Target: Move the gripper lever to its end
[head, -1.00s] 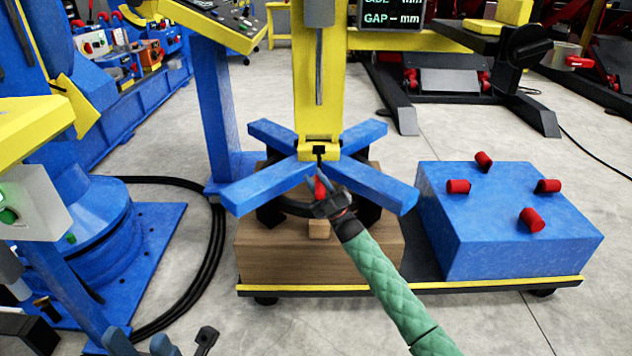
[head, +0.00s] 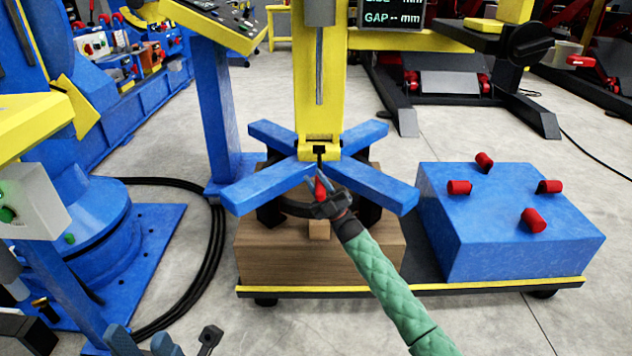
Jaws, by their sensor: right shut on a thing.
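The lever has a red grip (head: 320,187) at the front of the yellow column foot, where the blue cross arms meet. My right gripper (head: 325,190) is shut on the red grip. Its arm, in a green quilted sleeve, comes up from the lower right. The gripper hides much of the lever, and its pivot is hard to make out. My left gripper (head: 143,342) shows only at the bottom edge, left of centre. Its two blue-grey fingertips are apart, with nothing visible between them.
Blue cross arms (head: 265,188) spread over a wooden block (head: 270,258) on a yellow-edged base plate (head: 420,287). A blue box (head: 500,225) with several red pegs stands at right. A blue machine (head: 85,215) and black cables (head: 205,270) lie left. A display (head: 388,12) hangs behind.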

